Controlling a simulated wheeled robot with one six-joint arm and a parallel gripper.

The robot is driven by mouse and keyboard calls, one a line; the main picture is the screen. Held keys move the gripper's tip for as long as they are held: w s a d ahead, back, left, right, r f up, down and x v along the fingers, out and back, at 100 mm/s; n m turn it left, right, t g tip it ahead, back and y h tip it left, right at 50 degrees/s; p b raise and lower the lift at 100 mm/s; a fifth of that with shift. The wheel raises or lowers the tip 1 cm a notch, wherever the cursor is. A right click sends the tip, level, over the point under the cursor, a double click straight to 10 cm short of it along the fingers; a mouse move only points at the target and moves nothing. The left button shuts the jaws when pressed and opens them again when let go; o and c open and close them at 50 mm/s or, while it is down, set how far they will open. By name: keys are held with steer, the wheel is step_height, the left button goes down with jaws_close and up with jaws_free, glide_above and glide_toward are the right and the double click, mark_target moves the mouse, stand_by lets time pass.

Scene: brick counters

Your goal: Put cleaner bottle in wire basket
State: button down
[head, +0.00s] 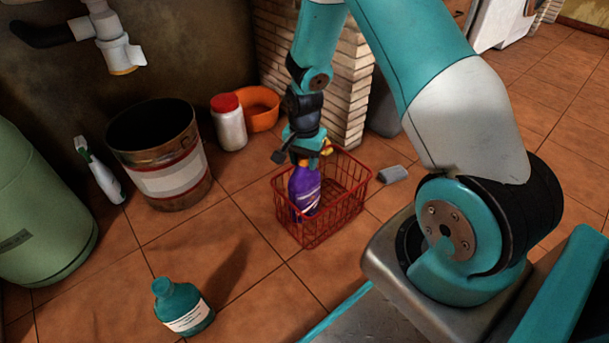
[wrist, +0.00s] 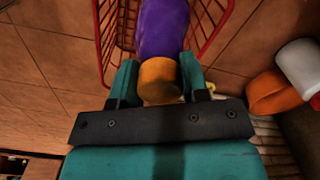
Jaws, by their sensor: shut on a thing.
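The cleaner bottle (head: 304,187) is purple with an orange top and a pale label. It is upright within the outline of the red wire basket (head: 338,222) on the floor, at its left side. I cannot tell if its base touches the basket floor. My gripper (head: 306,150) is above the basket, shut on the bottle's top. In the wrist view, the fingers of my gripper (wrist: 158,82) stand on both sides of the orange cap, with the purple bottle (wrist: 163,28) beyond, between the red basket walls (wrist: 104,40).
A teal bottle (head: 183,307) stands on the tiles at front left. A rusty bucket (head: 165,180), white spray bottle (head: 103,180), red-lidded jar (head: 229,128) and orange bowl (head: 262,105) are behind. A grey block (head: 393,174) lies right of the basket. A brick pillar (head: 345,85) rises behind.

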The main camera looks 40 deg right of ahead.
mark_target(304, 171)
step_height(304, 171, down, 4)
steer(key=shift+f+b, duration=0.2)
steer(key=shift+b, duration=1.05)
steer(key=shift+r, duration=0.15)
steer(key=c, duration=0.6)
jaws_free()
